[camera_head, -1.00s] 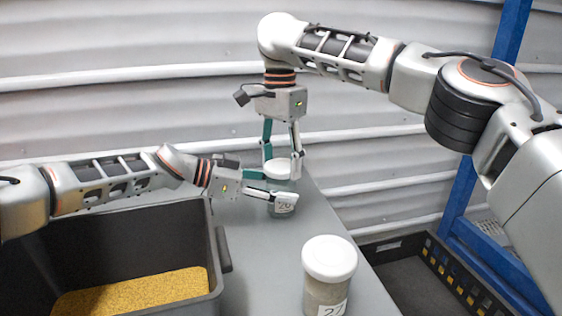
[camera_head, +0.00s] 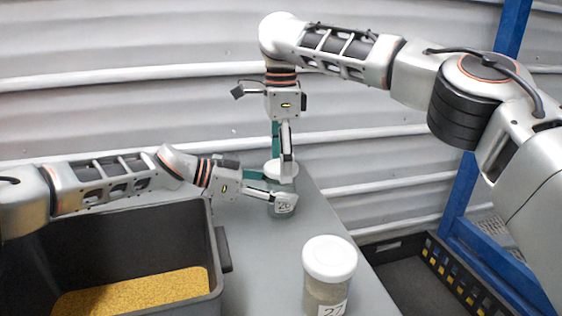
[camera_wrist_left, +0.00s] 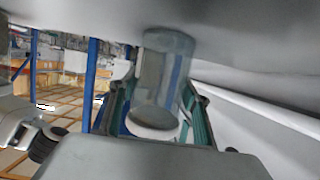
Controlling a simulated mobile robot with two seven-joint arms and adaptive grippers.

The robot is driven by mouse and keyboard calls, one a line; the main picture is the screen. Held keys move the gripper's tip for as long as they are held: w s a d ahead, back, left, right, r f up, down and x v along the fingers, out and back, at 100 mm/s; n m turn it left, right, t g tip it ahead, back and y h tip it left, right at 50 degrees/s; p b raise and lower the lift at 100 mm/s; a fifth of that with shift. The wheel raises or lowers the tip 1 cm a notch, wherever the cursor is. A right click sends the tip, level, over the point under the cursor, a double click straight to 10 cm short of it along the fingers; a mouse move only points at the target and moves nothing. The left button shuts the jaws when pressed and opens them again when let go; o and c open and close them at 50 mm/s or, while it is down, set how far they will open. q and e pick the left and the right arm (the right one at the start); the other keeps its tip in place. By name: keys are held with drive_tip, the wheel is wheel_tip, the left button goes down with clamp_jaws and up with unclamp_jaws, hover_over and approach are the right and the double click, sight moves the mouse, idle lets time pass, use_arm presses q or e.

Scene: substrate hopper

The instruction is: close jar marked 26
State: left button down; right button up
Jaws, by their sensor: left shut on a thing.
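The jar marked 26 (camera_head: 283,209) stands upright on the grey table, clear with a white lid (camera_head: 272,169) at its top. My left gripper (camera_head: 271,186) comes in from the left and is shut on the jar's body. In the left wrist view the clear jar (camera_wrist_left: 165,75) lies between the fingers, with a white round end (camera_wrist_left: 153,130). My right gripper (camera_head: 282,168) points straight down over the jar. One finger is in front of the lid and the other is behind it, partly hidden. Whether they press on the lid cannot be told.
A second jar marked 27 (camera_head: 328,286) with a white lid stands nearer on the table (camera_head: 255,245). A dark bin (camera_head: 215,262) of yellow grain is at the left. A black crate (camera_head: 395,262) and blue post (camera_head: 470,185) are at the right.

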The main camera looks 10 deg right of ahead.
drive_tip(key=shift+r, duration=2.2)
drive_tip(key=shift+c, duration=0.3)
